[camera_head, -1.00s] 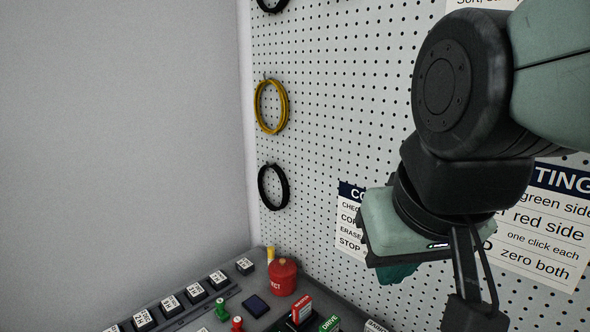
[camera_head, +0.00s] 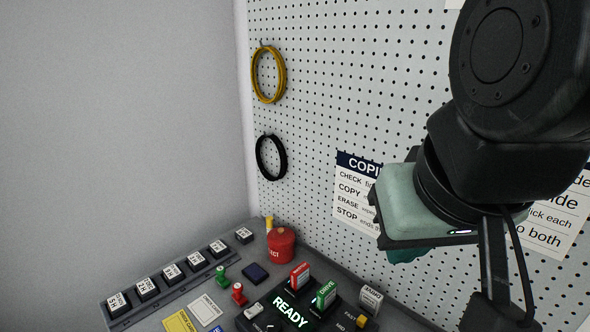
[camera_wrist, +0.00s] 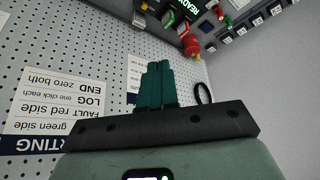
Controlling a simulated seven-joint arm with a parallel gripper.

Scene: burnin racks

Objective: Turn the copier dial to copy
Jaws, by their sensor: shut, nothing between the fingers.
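The copier (camera_head: 291,312) is a dark unit on the bench with a lit green READY display, at the bottom of the head view. Its display also shows upside down at the top of the wrist view (camera_wrist: 183,6). A pale knob-like part (camera_head: 254,310) sits left of the display; I cannot tell if it is the dial or where it points. My gripper (camera_head: 405,256) hangs in front of the pegboard, up and right of the copier, apart from it. In the wrist view its teal fingers (camera_wrist: 157,86) are together and empty.
A red drive (camera_head: 300,277) and a green drive (camera_head: 326,294) stand upright at the copier. A red can (camera_head: 281,245), a row of labelled dark blocks (camera_head: 172,271) and small red and green pieces are to the left. An instruction sheet (camera_head: 356,198) hangs on the pegboard.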

